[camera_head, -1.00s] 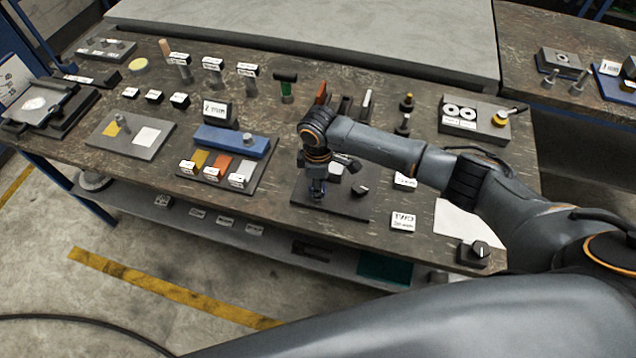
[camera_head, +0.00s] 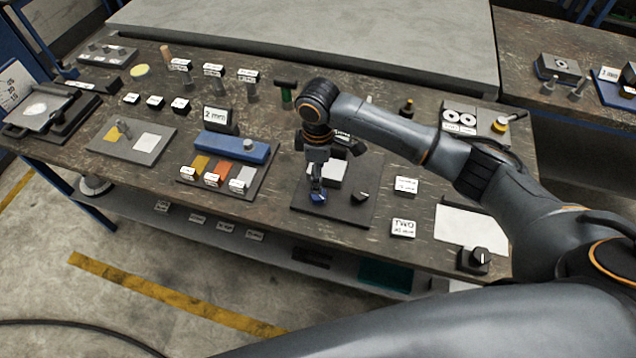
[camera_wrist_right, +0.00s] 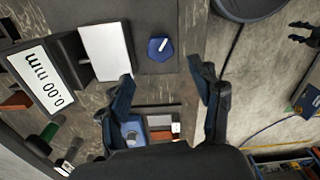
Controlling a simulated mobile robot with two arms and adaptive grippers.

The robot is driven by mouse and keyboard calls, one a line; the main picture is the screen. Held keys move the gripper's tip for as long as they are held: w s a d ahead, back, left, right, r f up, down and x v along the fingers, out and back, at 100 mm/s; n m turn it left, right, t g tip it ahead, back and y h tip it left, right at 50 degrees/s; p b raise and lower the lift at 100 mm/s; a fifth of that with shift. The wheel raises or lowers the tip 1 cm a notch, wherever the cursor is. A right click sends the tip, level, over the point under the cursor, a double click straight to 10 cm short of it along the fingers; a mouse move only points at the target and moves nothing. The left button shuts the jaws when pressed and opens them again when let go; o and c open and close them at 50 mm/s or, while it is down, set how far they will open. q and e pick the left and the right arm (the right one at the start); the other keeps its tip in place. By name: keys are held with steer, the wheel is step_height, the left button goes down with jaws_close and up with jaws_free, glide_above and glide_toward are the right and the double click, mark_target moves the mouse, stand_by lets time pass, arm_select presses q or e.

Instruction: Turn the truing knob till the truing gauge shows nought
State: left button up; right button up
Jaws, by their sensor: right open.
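The blue knob (camera_head: 318,197) with a white pointer mark sits at the near left of a dark base plate (camera_head: 345,207). In the right wrist view the knob (camera_wrist_right: 160,48) is six-sided and stands free, ahead of the fingertips. A display (camera_wrist_right: 45,80) reading 0.00 mm stands past a white block (camera_wrist_right: 106,50); in the head view my arm partly hides this area. My right gripper (camera_head: 318,180) points down just above the knob. In the right wrist view the gripper (camera_wrist_right: 168,92) is open and empty, its fingers wide apart. My left gripper is not in view.
A black knob (camera_head: 360,194) is on the same plate to the right. Another black knob (camera_head: 474,259) stands at the near right table corner. A blue block fixture (camera_head: 232,145) with coloured pieces lies to the left. Label cards (camera_head: 403,228) lie right of the plate.

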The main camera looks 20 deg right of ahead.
step_height(320, 180, up, 4)
steer(key=shift+f, duration=0.1)
stand_by(0.5)
